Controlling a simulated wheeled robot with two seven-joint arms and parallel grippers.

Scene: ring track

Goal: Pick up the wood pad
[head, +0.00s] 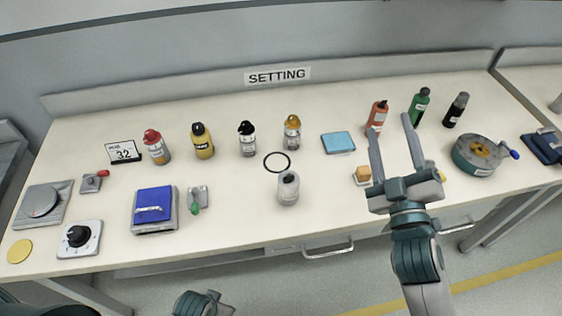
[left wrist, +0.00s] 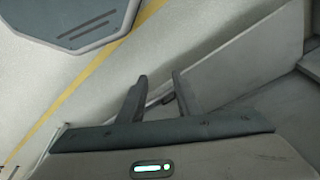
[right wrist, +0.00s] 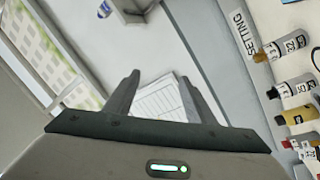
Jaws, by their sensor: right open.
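A small tan, wood-coloured block on a pale square base, which looks like the wood pad (head: 363,174), lies on the table right of centre in the head view. My right gripper (head: 390,125) is raised over the table just right of it, fingers spread, with nothing between them. The right gripper also shows open in the right wrist view (right wrist: 160,78), facing the wall and window rather than the pad. My left gripper (left wrist: 160,76) has its fingers apart and empty, over the floor. The wood pad does not show in either wrist view.
A blue pad (head: 338,142) and a black ring (head: 277,162) lie nearby. An orange bottle (head: 377,115) and a green bottle (head: 419,105) stand behind the right gripper. A round teal device (head: 476,156) is to its right. A white-grey bottle (head: 288,188) stands left of the wood pad.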

